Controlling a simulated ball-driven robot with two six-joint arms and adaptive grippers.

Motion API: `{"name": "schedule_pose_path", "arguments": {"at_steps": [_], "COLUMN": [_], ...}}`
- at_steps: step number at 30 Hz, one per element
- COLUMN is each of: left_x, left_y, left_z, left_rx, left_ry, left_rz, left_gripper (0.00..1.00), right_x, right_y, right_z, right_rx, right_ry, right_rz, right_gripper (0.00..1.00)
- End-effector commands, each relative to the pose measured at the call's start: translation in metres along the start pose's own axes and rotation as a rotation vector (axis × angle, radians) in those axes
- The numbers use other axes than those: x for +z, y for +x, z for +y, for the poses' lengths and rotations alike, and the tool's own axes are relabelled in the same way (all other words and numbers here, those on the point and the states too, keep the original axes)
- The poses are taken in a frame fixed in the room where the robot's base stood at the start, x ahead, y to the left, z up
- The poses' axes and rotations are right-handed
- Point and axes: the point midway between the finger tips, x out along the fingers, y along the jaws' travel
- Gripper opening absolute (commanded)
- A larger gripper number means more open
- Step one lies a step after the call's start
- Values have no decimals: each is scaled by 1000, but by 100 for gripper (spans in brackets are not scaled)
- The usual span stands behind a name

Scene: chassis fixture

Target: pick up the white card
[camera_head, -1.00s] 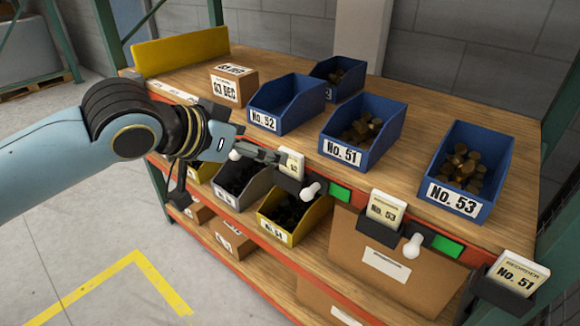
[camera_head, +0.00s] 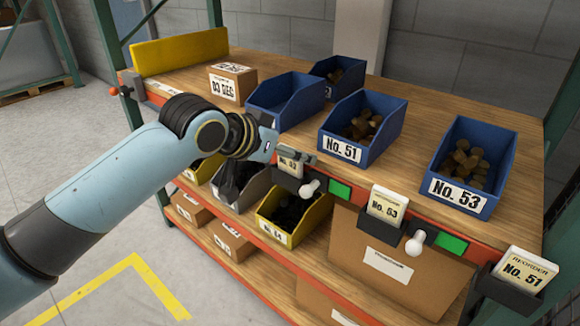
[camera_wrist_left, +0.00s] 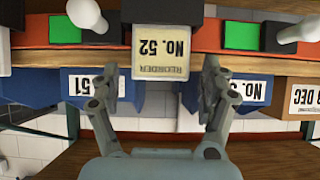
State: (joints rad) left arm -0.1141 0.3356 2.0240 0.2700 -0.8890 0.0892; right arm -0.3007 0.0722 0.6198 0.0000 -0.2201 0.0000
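A white reorder card (camera_head: 290,167) marked 52 stands in a dark holder on the shelf's front edge, partly hidden by my left gripper in the head view. In the left wrist view the card (camera_wrist_left: 160,58) appears upside down, reading No. 52, with its lower part in the dark holder (camera_wrist_left: 168,10). My left gripper (camera_wrist_left: 158,80) is open, with one finger on each side of the card and a gap showing on both sides. It also shows at the card in the head view (camera_head: 295,157). My right gripper is not in view.
Similar cards No. 53 (camera_head: 386,206) and No. 51 (camera_head: 524,270) stand in holders farther right. White knobs (camera_head: 310,188) and green panels (camera_head: 340,190) line the edge. Blue bins (camera_head: 360,128) stand behind on the wooden shelf; other bins (camera_head: 290,222) sit below.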

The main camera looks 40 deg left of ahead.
Motion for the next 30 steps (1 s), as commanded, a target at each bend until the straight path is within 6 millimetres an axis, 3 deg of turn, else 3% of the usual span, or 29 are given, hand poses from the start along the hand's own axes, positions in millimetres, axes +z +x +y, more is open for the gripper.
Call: {"name": "schedule_pose_path", "arguments": {"at_steps": [1, 10, 19, 30], "left_x": [0, 0, -8, -69], "left_y": [0, 0, -5, -47], "left_z": [0, 0, 0, 0], "left_rx": [0, 0, 0, 0], "left_ry": [0, 0, 1, 3], "left_rz": [0, 0, 3, 4], "left_gripper": [70, 32, 32, 32], "right_x": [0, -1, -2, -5], "right_y": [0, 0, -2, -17], "right_z": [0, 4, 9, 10], "right_rx": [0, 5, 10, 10], "right_ry": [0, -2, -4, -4], "right_rz": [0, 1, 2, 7], "right_gripper": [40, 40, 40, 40]}}
